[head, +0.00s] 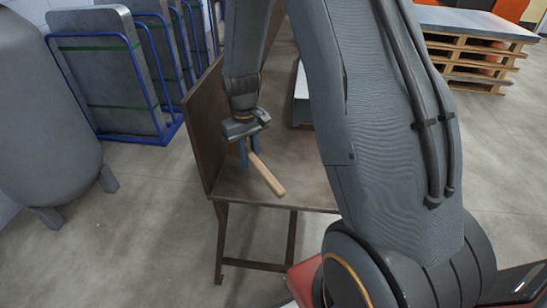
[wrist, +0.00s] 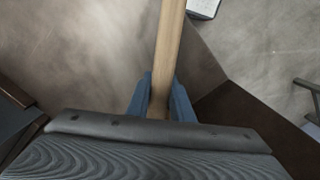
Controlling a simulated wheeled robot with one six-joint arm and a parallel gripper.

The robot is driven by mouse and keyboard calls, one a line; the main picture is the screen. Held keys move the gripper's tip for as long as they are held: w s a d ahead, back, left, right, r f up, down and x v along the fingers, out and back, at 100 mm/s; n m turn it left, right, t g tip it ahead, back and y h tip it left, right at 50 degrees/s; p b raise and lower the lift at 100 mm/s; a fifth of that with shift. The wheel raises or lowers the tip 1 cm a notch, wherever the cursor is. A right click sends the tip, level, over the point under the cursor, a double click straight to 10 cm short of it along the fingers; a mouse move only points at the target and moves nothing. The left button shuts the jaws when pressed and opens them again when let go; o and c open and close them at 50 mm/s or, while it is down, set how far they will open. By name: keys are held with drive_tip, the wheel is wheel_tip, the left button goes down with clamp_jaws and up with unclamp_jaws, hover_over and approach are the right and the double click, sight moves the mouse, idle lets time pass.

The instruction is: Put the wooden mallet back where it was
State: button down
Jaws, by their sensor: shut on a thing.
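The wooden mallet shows as a pale wooden handle (head: 267,175) in the head view, slanting down to the right from my gripper (head: 247,152). In the wrist view the handle (wrist: 169,45) runs up the picture between the two blue fingers of my gripper (wrist: 160,92), which are shut on it. The mallet's head is not clearly visible in either view. The gripper holds the mallet over the near end of the brown workbench (head: 305,187), close to its upright side board (head: 205,120). I cannot tell whether the mallet touches the bench top.
A light box-like thing (head: 301,100) stands farther back on the bench, partly behind my arm. Blue racks with grey panels (head: 100,70) and a grey tank (head: 45,110) stand at the left. Wooden pallets (head: 470,62) are at the back right. The bench's near end is clear.

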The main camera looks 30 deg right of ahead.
sight(301, 165)
drive_tip(key=s+d+r+n+b, duration=0.1)
drive_tip(key=d+r+n, duration=0.2)
drive_tip(key=d+n, duration=0.35)
drive_tip(key=s+d+r+n+b, duration=0.2)
drive_tip(key=d+r+n, duration=0.1)
drive_tip(key=d, duration=0.7)
drive_tip(key=shift+h, duration=0.4)
drive_tip(key=shift+w+f+p, duration=0.15)
drive_tip(key=shift+f+p, duration=1.05)
drive_tip(key=shift+f, duration=3.8)
drive_tip(key=shift+f, duration=0.1)
drive_tip(key=c, duration=1.6)
unclamp_jaws()
drive_tip(key=shift+o, duration=0.2)
